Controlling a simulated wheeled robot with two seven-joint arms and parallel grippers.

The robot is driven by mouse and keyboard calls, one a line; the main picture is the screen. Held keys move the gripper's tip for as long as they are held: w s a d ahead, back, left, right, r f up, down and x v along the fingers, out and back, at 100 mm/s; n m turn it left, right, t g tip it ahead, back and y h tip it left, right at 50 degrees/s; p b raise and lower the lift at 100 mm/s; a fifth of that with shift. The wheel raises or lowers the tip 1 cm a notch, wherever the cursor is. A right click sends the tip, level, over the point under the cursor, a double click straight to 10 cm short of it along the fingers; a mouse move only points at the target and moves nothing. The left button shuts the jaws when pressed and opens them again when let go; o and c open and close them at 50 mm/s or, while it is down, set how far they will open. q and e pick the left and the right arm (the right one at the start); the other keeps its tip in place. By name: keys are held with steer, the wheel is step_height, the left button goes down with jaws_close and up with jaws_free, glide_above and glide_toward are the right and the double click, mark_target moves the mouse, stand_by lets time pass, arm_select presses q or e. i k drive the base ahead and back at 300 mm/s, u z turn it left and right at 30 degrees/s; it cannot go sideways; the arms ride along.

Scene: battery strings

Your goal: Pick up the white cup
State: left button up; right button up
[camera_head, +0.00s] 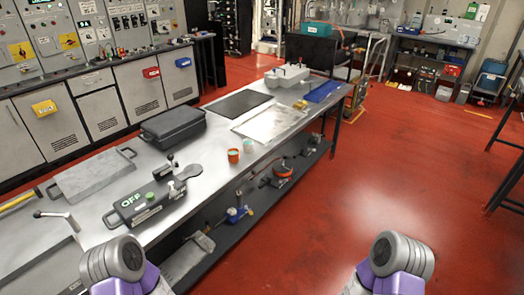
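A small white cup (248,146) stands upright on the metal workbench (205,188), near its front edge; its inside looks greenish. An orange cup (233,155) stands just to its left and closer to me. Parts of my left arm (120,265) show at the bottom left and parts of my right arm (395,265) at the bottom right, both well short of the cups. No gripper fingers show in this view, so neither gripper's state can be seen.
A device marked OFF (145,205) with a dark paddle-like part stands left of the cups. A black case (173,128), a black mat (240,104) and a pale sheet (268,124) lie behind. A lower shelf holds tools. Red floor (380,170) is clear to the right.

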mark_target(248, 146)
steer(key=z, duration=0.3)
steer(key=k, duration=0.45)
steer(key=z, duration=0.8)
steer(key=i, duration=1.8)
steer(key=u, duration=1.15)
steer(key=i, duration=1.15)
steer(key=u, duration=1.4)
steer(key=i, duration=0.25)
steer(key=u, duration=0.15)
